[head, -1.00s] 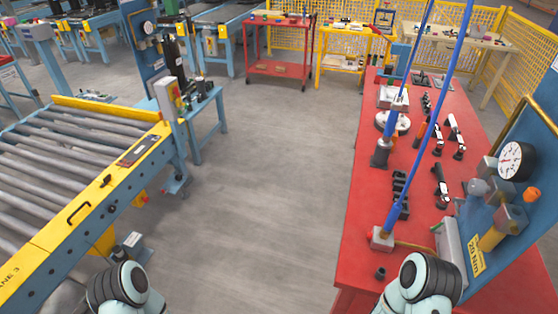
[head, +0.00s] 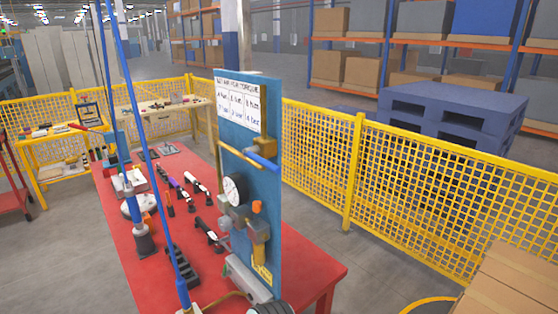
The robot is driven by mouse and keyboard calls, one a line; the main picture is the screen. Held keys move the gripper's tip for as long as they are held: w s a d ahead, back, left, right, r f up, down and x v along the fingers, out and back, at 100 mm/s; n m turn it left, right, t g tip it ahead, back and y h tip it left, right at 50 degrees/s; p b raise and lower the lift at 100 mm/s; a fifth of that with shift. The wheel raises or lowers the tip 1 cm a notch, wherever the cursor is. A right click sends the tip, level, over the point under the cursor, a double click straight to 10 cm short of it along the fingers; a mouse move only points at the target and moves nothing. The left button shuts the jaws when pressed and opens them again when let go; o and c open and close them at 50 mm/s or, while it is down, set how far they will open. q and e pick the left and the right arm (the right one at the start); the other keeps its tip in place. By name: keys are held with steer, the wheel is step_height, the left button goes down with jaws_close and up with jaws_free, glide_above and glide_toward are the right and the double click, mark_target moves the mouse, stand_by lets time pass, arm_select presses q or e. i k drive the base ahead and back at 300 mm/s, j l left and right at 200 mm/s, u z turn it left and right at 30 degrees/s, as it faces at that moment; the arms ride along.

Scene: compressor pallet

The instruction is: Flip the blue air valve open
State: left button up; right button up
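The blue air valve lever (head: 262,160) is on the upright blue panel (head: 262,205) at the red table. It slants down to the right, just below a brass fitting (head: 266,146) near the panel's right edge. I cannot tell from this angle how the lever lies relative to the pipe. A round white gauge (head: 232,190) is on the panel lower down, with an orange knob (head: 257,207) beside it. Neither of my grippers is in view. Only a dark ringed part, probably of my arm, shows at the bottom edge below the panel.
The red table (head: 125,226) holds several tools and a black rack (head: 182,267). A blue hose (head: 152,160) hangs in front of it. A yellow mesh fence (head: 400,185) stands behind, with a blue pallet (head: 450,110) beyond. Cardboard boxes (head: 510,285) are at the lower right.

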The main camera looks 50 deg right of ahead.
mark_target(251, 152)
steer(key=z, duration=1.55)
